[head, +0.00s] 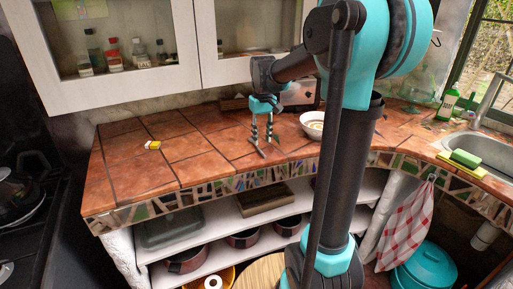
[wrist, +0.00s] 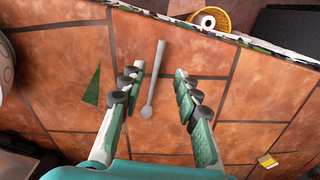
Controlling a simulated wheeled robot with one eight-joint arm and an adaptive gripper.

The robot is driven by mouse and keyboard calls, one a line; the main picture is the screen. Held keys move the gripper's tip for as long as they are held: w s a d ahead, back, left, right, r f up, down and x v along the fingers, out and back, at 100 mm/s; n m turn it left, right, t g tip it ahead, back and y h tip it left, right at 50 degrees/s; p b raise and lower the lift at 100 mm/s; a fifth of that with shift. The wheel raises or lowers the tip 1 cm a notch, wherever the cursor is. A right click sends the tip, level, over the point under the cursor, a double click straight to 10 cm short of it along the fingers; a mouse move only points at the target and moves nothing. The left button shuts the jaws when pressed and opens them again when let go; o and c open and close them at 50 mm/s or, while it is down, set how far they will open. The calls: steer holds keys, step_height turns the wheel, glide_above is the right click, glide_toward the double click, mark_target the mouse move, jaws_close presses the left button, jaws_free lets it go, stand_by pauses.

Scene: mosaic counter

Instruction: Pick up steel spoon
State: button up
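The steel spoon (wrist: 154,78) lies flat on the terracotta tiles in the wrist view, its long handle toward the counter's front edge and its small round bowl nearer my gripper's base. In the head view it shows as a thin grey strip (head: 258,149) below the fingertips. My gripper (wrist: 159,72) is open and points down, with one finger on each side of the spoon and nothing between them but the spoon below. In the head view my gripper (head: 262,138) is above the middle of the counter. The exact gap to the spoon cannot be told.
A white bowl (head: 312,122) stands right of my gripper. A small yellow-and-white item (head: 153,145) lies on the left of the counter. A flat green triangle (wrist: 92,87) lies beside the spoon. A sink (head: 480,146) is at the far right. The tiles left of my gripper are mostly clear.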

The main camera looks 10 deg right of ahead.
mark_target(262, 152)
steer(key=shift+w+f, duration=0.2)
steer(key=shift+f, duration=1.15)
steer(key=shift+w+f, duration=0.15)
steer(key=shift+f, duration=1.15)
jaws_close()
